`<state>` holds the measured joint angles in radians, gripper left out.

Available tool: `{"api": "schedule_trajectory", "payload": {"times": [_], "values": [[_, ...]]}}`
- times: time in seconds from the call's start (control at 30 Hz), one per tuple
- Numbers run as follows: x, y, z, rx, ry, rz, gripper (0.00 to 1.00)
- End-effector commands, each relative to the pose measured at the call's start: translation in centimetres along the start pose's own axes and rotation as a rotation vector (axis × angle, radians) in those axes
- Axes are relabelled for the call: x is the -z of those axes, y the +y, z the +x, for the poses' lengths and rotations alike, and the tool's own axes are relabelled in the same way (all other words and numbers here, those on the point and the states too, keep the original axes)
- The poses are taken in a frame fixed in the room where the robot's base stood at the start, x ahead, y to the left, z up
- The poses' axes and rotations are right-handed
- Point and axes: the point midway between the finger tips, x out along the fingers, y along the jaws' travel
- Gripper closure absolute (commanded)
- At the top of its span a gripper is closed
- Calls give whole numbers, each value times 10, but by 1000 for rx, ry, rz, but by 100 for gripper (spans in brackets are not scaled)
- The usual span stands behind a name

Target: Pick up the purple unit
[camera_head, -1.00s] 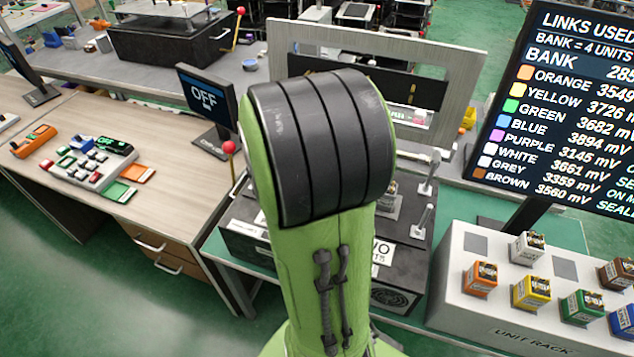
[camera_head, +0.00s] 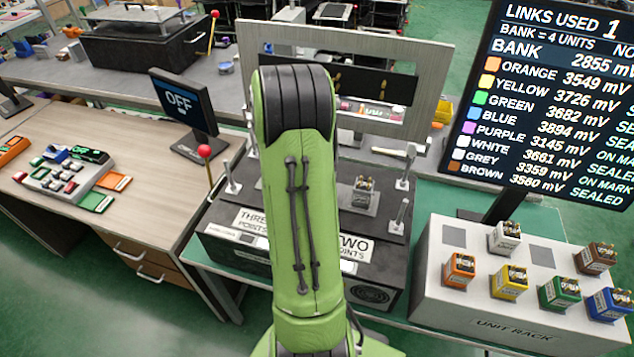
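I cannot pick out a purple unit for certain. The unit rack (camera_head: 490,322) holds orange, yellow, white, green, blue and brown units, and two of its square places are empty. A single unit (camera_head: 364,193) sits on the black fixture (camera_head: 225,222), just right of my arm; it looks greyish. The screen (camera_head: 560,90) lists purple at 3145 mV, apparently marked "ON MARK". My green arm stands across the middle of the view and hides part of the fixture. My gripper is not visible.
Upright levers (camera_head: 398,215) stand on the fixture, and a grey frame panel (camera_head: 425,75) rises behind it. An "OFF" display (camera_head: 185,105) and a red-knobbed lever (camera_head: 205,152) are to the left. The wooden desk (camera_head: 125,165) has free room.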

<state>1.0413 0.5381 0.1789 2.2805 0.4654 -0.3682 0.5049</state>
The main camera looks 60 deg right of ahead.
Motion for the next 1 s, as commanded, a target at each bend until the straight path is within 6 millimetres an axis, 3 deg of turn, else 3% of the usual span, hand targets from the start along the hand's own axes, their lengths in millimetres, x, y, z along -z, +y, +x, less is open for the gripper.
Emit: {"api": "schedule_trajectory", "payload": {"times": [0.1,0.27,0.7,0.9,1.0], "values": [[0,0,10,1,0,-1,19],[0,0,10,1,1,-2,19],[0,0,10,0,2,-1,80],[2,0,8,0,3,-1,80],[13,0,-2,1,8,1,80]]}}
